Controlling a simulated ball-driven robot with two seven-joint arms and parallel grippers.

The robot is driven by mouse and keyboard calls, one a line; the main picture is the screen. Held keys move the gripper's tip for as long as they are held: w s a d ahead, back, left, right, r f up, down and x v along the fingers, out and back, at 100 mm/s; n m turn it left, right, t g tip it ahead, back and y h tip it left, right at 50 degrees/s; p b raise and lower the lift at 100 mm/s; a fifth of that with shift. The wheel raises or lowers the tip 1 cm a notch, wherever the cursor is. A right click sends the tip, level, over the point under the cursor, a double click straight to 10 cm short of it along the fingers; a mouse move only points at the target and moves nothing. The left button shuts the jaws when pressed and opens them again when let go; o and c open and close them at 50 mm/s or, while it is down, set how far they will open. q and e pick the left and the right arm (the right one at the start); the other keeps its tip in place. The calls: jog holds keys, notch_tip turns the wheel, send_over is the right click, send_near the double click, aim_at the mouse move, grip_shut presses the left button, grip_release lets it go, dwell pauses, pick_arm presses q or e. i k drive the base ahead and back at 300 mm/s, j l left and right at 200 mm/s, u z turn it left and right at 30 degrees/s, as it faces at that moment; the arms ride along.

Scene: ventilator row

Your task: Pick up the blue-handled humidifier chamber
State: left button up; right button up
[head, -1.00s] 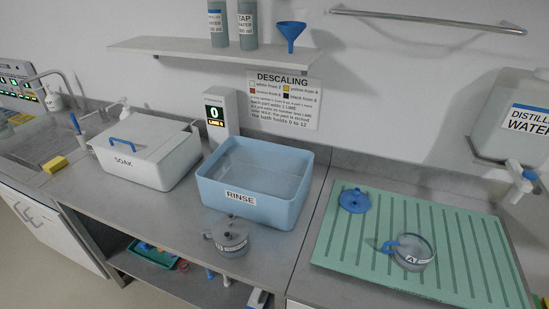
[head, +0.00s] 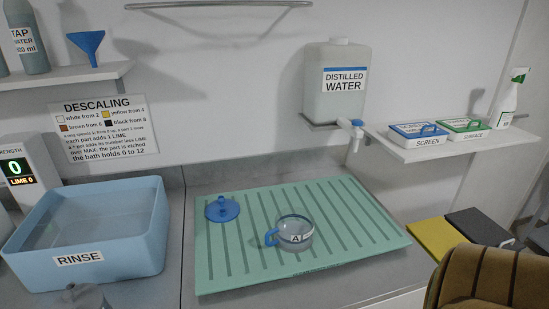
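The blue-handled humidifier chamber (head: 295,232) is a clear round pot with a label reading A. It stands on the green ribbed drainer mat (head: 350,222), right of the mat's middle line of sight from the rinse tub. Its blue handle (head: 271,237) points to the left. A separate blue round part with a knob (head: 222,208) lies on the mat to the left of the chamber, apart from it.
A distilled water tank (head: 338,88) with a tap hangs above the mat.

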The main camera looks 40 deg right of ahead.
aim_at(293, 229)
jog(key=l+z, duration=0.15)
jog(key=z, duration=1.4)
